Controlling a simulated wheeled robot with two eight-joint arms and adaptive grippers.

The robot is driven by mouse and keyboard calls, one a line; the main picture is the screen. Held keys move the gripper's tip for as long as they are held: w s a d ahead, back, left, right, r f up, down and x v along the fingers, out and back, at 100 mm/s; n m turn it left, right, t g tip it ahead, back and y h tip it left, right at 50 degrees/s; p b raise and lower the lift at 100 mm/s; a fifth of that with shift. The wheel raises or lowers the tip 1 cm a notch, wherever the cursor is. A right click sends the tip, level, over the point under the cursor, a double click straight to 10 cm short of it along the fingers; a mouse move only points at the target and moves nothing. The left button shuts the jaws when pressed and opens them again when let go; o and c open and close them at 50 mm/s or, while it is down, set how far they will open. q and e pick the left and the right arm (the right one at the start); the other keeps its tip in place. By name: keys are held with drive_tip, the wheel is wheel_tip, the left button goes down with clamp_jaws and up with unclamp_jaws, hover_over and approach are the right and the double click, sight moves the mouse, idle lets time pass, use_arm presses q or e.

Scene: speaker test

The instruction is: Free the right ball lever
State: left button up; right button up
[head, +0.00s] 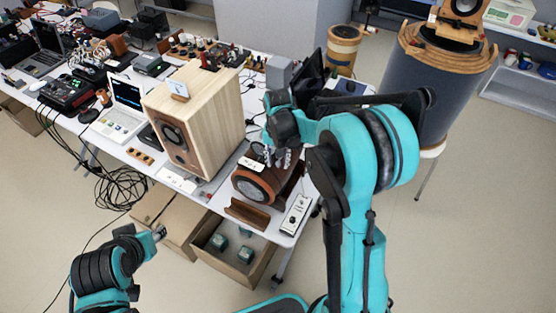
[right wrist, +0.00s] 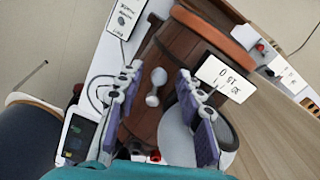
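The ball lever (right wrist: 153,99), a small pale metal piece with rounded ends, sits on the brown wooden body (right wrist: 140,85) of a small speaker. In the head view this speaker (head: 256,188) stands near the table's front corner, with its round front showing. My right gripper (right wrist: 158,76) is open, its two purple-padded fingers on either side of the lever with visible gaps. It also shows above the speaker in the head view (head: 279,156), where it hides the lever. My left gripper (head: 159,234) is at lower left, away from the table; its finger opening is unclear.
A tall pale wooden speaker (head: 210,115) stands just left of the small one. A white power strip (head: 295,215) lies at the right table edge. A white label card (right wrist: 219,76) is close to the right finger. An open cardboard box (head: 235,255) is below.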

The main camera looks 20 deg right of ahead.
sight(278, 162)
drive_tip(key=shift+r, duration=0.1)
wheel_tip(278, 162, up, 12)
idle(0.5)
idle(0.4)
drive_tip(key=s+a+f+n+t+b, duration=0.1)
drive_tip(key=s+f+n+t+b, duration=0.2)
drive_tip(key=s, duration=0.6)
drive_tip(key=s+a+f+n+t+b, duration=0.2)
drive_tip(key=s+f+t+b, duration=0.2)
drive_tip(key=s, duration=0.5)
drive_tip(key=shift+s+a+f+n, duration=0.25)
drive_tip(key=shift+f+n, duration=0.15)
drive_tip(key=shift+f, duration=0.2)
